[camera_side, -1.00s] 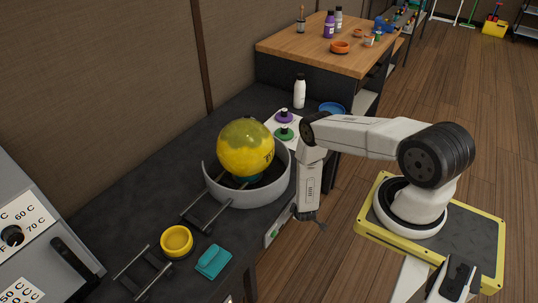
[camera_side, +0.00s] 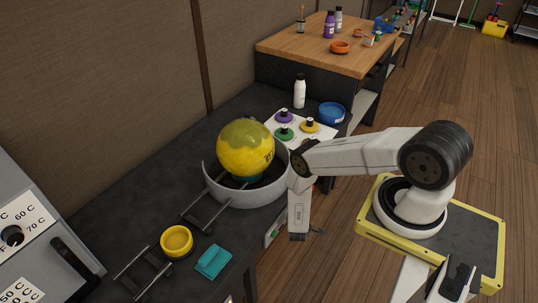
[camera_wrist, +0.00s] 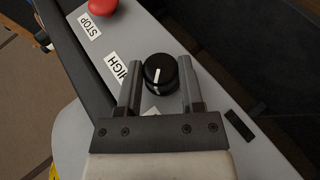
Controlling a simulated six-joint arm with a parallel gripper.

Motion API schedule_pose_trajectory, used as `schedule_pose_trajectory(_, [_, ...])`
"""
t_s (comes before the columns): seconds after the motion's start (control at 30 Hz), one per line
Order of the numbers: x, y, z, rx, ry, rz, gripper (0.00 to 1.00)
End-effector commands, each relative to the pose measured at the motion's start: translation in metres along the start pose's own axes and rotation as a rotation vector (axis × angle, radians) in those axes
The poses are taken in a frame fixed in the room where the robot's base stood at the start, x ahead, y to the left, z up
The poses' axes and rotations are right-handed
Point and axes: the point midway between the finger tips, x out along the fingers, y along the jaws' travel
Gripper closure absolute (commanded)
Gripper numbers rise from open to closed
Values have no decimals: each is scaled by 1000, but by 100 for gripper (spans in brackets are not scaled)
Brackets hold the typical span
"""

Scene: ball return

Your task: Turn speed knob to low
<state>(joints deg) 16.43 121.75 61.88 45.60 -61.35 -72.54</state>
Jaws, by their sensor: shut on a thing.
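The speed knob (camera_wrist: 160,70) is black and round with a white pointer line, which runs roughly up and down in the wrist view. A white label reading HIGH (camera_wrist: 116,67) lies to its upper left on a grey panel (camera_wrist: 68,130). Another white label below the knob is mostly hidden by my gripper. My gripper (camera_wrist: 158,78) has one finger on each side of the knob and is shut on it. In the side view my gripper (camera_side: 299,238) points down beside the bench front, and the knob is hidden there.
A red button (camera_wrist: 103,6) with a STOP label (camera_wrist: 90,26) sits beyond HIGH. On the dark bench, a large yellow ball (camera_side: 246,147) rests in a grey round holder (camera_side: 248,197). A yellow ring (camera_side: 176,241) and teal block (camera_side: 213,261) lie nearer.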

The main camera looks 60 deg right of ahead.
Motion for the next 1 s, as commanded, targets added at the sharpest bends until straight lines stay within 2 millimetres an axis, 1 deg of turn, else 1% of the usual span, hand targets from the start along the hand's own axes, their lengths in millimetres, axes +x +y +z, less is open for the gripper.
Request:
schedule_pose_trajectory(0.03, [1, 1, -4, 0, 9, 2, 100])
schedule_pose_trajectory(0.17, [1, 1, -4, 0, 9, 1, 100])
schedule_pose_trajectory(0.2, [1, 1, -4, 0, 9, 1, 49])
schedule_pose_trajectory(0.27, [1, 1, -4, 0, 9, 1, 30])
schedule_pose_trajectory(0.3, [1, 1, -4, 0, 9, 0, 17])
schedule_pose_trajectory(0.73, [-1, 0, -1, 0, 3, -1, 16])
schedule_pose_trajectory(0.87, [-5, 0, -2, 1, 3, -2, 16])
schedule_pose_trajectory(1.0, [-14, 0, -2, -1, 3, -3, 16])
